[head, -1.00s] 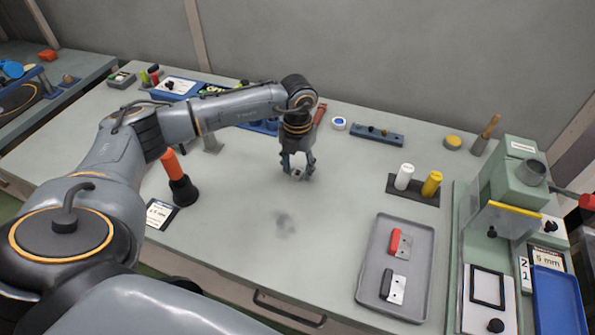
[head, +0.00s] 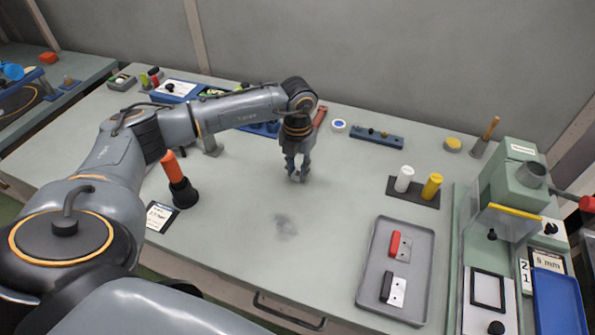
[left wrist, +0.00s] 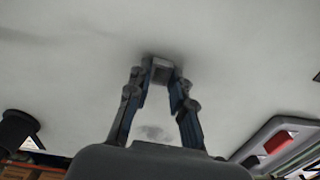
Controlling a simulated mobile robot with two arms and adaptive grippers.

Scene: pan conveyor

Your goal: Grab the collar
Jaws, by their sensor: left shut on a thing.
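The collar (left wrist: 160,70) is a small grey, blocky piece seen between the fingertips in the left wrist view. My left gripper (head: 297,178) is shut on it, low over the middle of the table. In the left wrist view the two fingers of my left gripper (left wrist: 159,76) press on it from both sides. In the head view the fingers largely hide the collar. I cannot tell whether the collar still touches the table. My right gripper is not in view.
A grey tray (head: 371,288) with a red and a black-handled part lies at right front. White (head: 404,178) and yellow (head: 432,186) cylinders stand behind it. A green press (head: 515,190) stands far right. An orange-handled tool (head: 174,168) stands left. The table front of the gripper is clear.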

